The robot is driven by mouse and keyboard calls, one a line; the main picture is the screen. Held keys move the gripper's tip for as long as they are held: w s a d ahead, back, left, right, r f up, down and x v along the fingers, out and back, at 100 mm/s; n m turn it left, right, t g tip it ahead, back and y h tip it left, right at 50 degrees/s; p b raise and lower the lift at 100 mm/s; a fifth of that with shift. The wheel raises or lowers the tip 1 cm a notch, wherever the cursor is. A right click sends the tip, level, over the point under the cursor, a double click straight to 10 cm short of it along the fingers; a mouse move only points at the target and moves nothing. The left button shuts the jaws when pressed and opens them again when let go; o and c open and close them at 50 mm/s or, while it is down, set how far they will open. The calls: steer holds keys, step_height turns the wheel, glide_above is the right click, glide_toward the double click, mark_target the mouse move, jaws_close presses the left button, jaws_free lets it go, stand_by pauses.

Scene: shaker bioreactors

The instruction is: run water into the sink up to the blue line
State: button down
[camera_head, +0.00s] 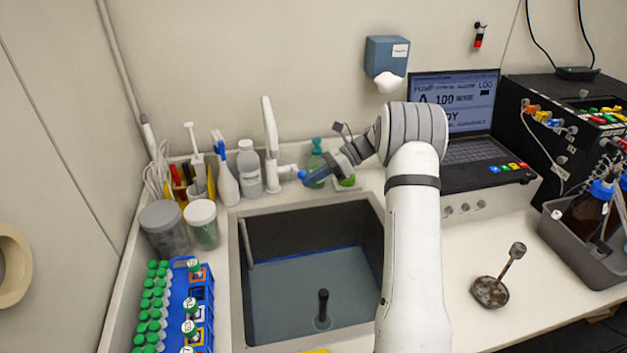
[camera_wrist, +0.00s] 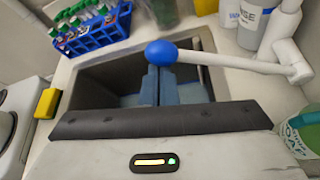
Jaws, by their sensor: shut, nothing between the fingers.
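The sink (camera_head: 235,290) is a dark basin set in the white counter. A flat grey-blue surface, which looks like water, covers its lower part. The blue line (camera_head: 345,249) runs along the far wall, close to that surface's edge. The white tap (camera_head: 270,130) stands behind the sink, with a lever ending in a blue knob (camera_head: 302,174). The lever and knob (camera_wrist: 161,52) also cross the wrist view. My gripper (camera_head: 312,178) is shut and empty. Its fingertips (camera_wrist: 160,68) are at the knob; I cannot tell whether they touch. No running stream is clear.
A black upright plug (camera_head: 323,305) stands in the sink. Bottles (camera_head: 249,168) and jars (camera_head: 202,224) crowd the left and back. A blue tube rack (camera_head: 205,320) is at front left. A soap bottle (camera_head: 316,160) is behind my gripper, and a laptop (camera_head: 470,150) at right.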

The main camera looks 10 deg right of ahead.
steer(key=shift+w+r, duration=0.2)
steer(key=shift+r, duration=0.15)
steer(key=shift+r, duration=0.1)
